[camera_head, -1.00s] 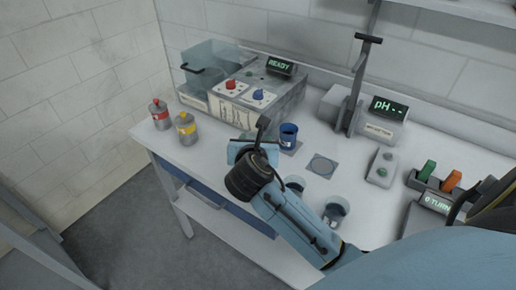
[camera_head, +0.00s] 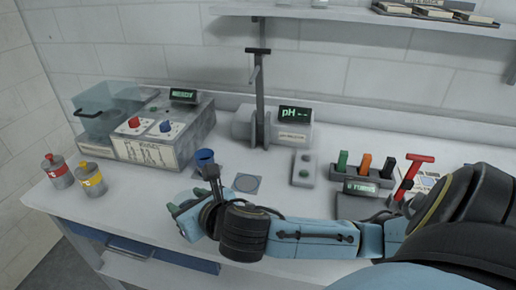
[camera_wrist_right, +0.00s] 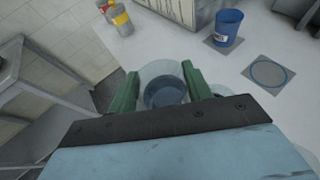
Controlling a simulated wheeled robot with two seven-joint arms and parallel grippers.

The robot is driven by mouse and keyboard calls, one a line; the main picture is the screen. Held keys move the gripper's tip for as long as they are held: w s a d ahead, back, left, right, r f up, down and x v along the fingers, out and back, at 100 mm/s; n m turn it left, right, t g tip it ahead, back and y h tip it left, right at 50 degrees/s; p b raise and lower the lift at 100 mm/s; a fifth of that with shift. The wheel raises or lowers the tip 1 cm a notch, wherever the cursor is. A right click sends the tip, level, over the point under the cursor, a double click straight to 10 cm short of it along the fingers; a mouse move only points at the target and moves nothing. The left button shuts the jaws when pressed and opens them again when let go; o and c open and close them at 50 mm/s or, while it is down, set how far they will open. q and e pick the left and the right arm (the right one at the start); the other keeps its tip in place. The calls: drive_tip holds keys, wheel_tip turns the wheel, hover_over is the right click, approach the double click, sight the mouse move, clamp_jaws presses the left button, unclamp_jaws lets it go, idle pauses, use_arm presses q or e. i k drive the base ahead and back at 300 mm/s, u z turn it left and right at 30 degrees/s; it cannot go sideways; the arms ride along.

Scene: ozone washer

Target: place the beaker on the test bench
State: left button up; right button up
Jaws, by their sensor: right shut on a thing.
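My right gripper (camera_head: 182,212) is over the front left part of the white bench (camera_head: 130,205). In the right wrist view its green fingers (camera_wrist_right: 158,92) are shut on a clear beaker (camera_wrist_right: 163,70) with dark blue liquid inside, which is upright or nearly so. In the head view this beaker is mostly hidden behind the gripper and wrist. I cannot tell whether its base touches the bench. A blue cup (camera_head: 205,158) stands just behind the gripper; it also shows in the right wrist view (camera_wrist_right: 228,27). My left gripper is out of view.
A round-marked pad (camera_head: 247,183) lies right of the cup. Red (camera_head: 58,171) and yellow (camera_head: 91,179) canisters stand at the left. Bare bench lies between canisters and gripper.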

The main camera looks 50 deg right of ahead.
sight(246, 183)
drive_tip(key=k, duration=0.2)
drive_tip(key=z, duration=0.85)
drive_tip(key=i, duration=0.5)
drive_tip(key=u, duration=0.05)
